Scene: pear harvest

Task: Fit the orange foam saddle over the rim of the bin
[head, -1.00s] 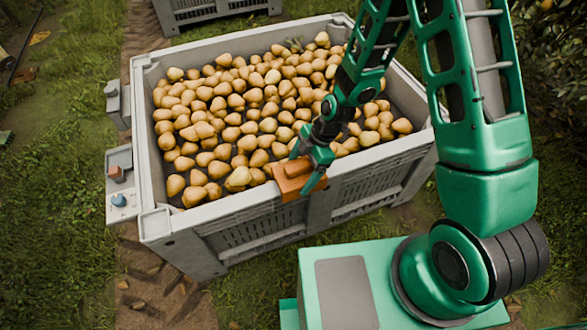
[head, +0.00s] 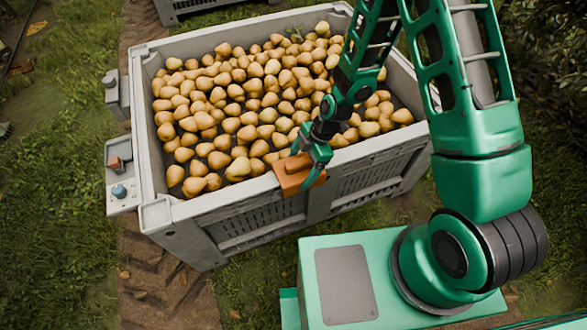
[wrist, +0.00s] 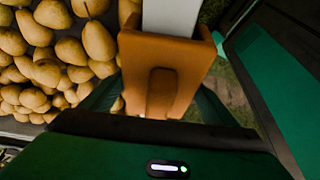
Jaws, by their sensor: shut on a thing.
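The orange foam saddle (head: 293,174) is at the near rim of the grey bin (head: 225,204). My gripper (head: 308,169) is shut on the saddle from above. In the wrist view the saddle (wrist: 165,75) sits between my two fingers, its raised middle grip toward me. The pale rim (wrist: 170,16) runs up to the saddle's far end and lines up with it. The saddle's sides appear to lie on either side of the rim line. How far down it sits on the rim is hidden from both views.
Many pears (head: 245,110) fill the bin beside the rim. A small side shelf with a blue knob (head: 119,191) is fixed to the bin's left side. Another bin (head: 200,8) stands at the back. Grass lies at the left.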

